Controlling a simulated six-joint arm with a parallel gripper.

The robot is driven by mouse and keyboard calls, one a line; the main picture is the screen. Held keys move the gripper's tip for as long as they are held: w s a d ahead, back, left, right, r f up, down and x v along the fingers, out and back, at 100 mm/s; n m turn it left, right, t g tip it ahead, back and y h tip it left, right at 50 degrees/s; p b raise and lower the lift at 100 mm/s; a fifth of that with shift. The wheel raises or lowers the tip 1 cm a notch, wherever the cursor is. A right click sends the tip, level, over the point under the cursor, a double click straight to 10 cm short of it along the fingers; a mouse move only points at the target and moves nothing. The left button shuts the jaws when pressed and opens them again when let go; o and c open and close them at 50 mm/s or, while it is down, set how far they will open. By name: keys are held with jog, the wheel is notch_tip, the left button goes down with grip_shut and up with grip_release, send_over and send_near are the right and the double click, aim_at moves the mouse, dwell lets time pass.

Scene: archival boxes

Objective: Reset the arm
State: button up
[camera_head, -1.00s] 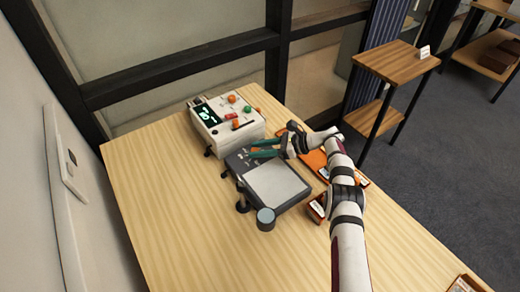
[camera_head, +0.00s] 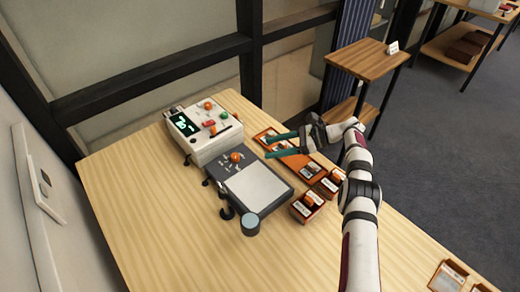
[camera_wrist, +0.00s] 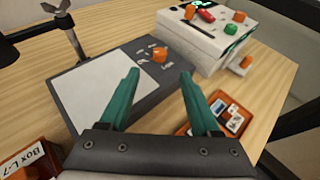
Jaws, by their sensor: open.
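My gripper (camera_head: 268,145) has two green fingers, spread apart with nothing between them. In the head view it is in the air over the table, beside the dark device with a pale plate (camera_head: 258,188) and near the orange tray (camera_head: 300,163). In the wrist view my gripper (camera_wrist: 160,80) also shows open and empty, with the pale plate (camera_wrist: 95,90) to its left and part of an orange tray with small cards (camera_wrist: 220,115) to its right.
A white control box (camera_head: 205,130) with a lit display and colored knobs stands at the back of the table. Small card boxes (camera_head: 308,206) stand near my arm. A box labelled L-7 (camera_wrist: 30,165) shows in the wrist view. The table's left front (camera_head: 170,240) is clear.

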dwell(0.4)
jog(key=s+r+n+g+h, duration=0.1)
jog(key=s+r+n+h, duration=0.45)
jog(key=s+r, duration=0.95)
jog(key=s+d+n+h, duration=0.3)
jog(key=s, duration=1.1)
jog(key=s+d+f+n+h, duration=0.1)
jog(key=s+d+n+h, duration=0.2)
jog(key=s, duration=1.1)
jog(key=shift+s+d+f+n+t, duration=0.2)
jog(key=shift+d+n+t, duration=0.2)
jog(key=shift+n, duration=0.15)
